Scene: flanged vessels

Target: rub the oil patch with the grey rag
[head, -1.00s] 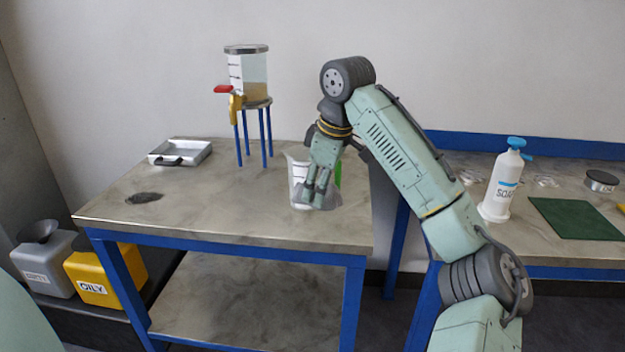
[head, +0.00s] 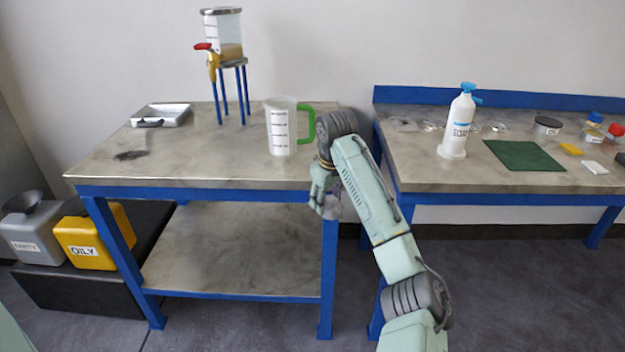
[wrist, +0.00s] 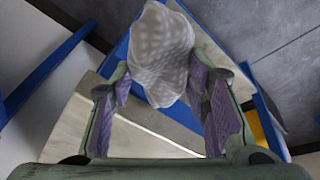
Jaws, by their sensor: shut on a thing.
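The oil patch (head: 131,155) is a dark smear on the left part of the left table's top in the head view. My gripper (head: 325,203) is in front of that table's right end, at about the height of its front edge and well to the right of the patch. In the wrist view my gripper (wrist: 160,92) is shut on the grey rag (wrist: 161,50), a bunched, pale grey patterned cloth between the purple finger pads. The rag also shows small at the fingertips in the head view (head: 331,210).
On the left table (head: 230,172) stand a metal tray (head: 161,115), a vessel on blue legs (head: 223,38) and a jug with a green handle (head: 283,128). A soap bottle (head: 457,125) and green mat (head: 524,155) are on the right table. The left table's front middle is clear.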

